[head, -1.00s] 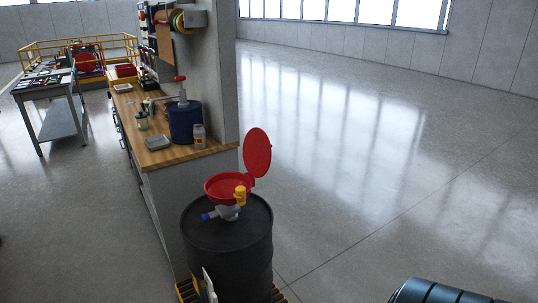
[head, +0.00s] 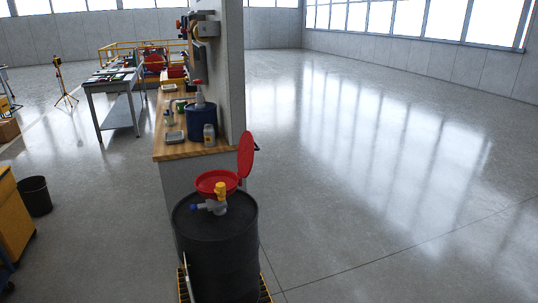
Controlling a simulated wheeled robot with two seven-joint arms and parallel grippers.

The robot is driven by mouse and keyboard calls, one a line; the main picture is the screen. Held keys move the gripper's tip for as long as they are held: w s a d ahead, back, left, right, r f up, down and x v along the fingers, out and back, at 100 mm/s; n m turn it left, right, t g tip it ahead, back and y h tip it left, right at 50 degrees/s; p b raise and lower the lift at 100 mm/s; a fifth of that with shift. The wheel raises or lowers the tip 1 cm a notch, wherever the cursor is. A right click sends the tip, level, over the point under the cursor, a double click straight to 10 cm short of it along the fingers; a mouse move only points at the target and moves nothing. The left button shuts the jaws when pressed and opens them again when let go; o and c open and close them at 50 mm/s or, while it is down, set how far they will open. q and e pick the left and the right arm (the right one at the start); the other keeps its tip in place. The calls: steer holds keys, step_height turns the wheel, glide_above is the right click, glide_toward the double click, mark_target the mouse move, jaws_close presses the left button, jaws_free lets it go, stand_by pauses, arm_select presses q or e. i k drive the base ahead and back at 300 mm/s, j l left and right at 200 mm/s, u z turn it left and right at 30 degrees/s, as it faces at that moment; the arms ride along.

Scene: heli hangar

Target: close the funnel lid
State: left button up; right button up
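A red funnel (head: 215,183) sits on top of a black drum (head: 217,255). Its round red lid (head: 246,156) stands open, upright at the funnel's right rear side. A yellow-capped fitting (head: 221,190) and a grey valve piece with a blue end (head: 196,206) are on the drum top in front of the funnel. Neither of my grippers shows in the head view.
The drum stands on a yellow-edged pallet (head: 266,289). Behind it is a wooden-topped workbench (head: 188,150) with a blue container (head: 201,123), against a grey wall panel (head: 230,75). A black bin (head: 35,196) and yellow cabinet (head: 14,225) stand left. The floor at right is clear.

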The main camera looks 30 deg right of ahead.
mark_target(247, 149)
steer(key=k+l, duration=0.1)
steer(key=l, duration=0.6)
steer(key=k+l, duration=0.1)
steer(key=l, duration=1.3)
steer(key=k+l, duration=0.15)
steer(key=l, duration=0.6)
